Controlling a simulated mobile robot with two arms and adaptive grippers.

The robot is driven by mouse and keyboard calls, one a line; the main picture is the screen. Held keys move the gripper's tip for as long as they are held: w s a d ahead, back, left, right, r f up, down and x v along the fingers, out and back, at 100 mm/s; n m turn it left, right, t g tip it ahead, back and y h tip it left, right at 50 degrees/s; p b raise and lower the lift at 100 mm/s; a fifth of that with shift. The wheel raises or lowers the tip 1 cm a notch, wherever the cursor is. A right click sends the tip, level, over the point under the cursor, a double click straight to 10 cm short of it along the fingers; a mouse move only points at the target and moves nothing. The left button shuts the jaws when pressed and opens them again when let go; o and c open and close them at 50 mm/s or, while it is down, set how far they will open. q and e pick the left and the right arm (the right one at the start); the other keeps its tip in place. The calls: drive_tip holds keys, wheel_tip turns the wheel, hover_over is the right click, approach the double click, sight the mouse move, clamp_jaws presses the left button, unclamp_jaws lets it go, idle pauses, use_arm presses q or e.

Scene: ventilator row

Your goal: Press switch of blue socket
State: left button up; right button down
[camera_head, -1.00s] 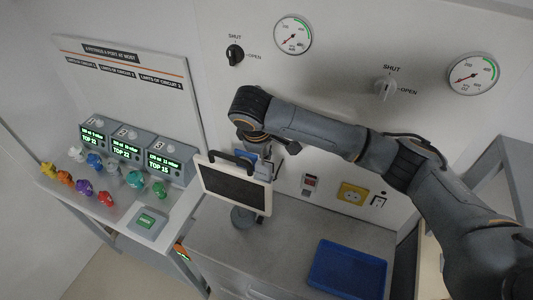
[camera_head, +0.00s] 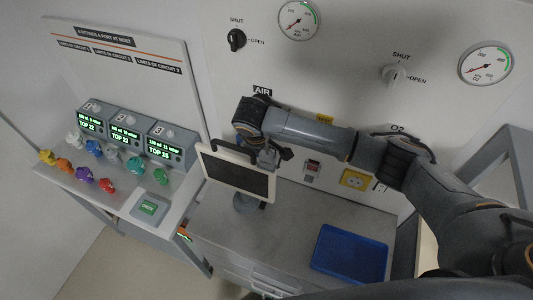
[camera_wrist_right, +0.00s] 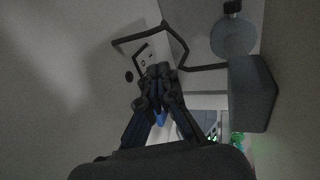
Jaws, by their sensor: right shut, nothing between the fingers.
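In the head view my right arm comes in from the right and its wrist bends down behind the tablet-like screen (camera_head: 238,171). The blue socket is mostly hidden there by the screen and my arm. In the right wrist view my right gripper (camera_wrist_right: 158,70) is shut and empty. Its fingertips are at the lower edge of a white switch plate (camera_wrist_right: 152,48) with dark marks; I cannot tell whether they touch it. A small blue patch (camera_wrist_right: 160,118) shows between the finger links; I cannot tell what it is. My left gripper is not in view.
A yellow socket (camera_head: 354,180) and a red switch (camera_head: 312,168) are on the wall to the right. A blue tray (camera_head: 350,254) lies on the grey counter (camera_head: 290,215). A side table at left holds display boxes (camera_head: 124,130) and several coloured connectors.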

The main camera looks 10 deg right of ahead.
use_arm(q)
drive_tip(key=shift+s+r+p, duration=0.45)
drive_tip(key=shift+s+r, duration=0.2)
use_arm(e)
drive_tip(key=x, duration=0.5)
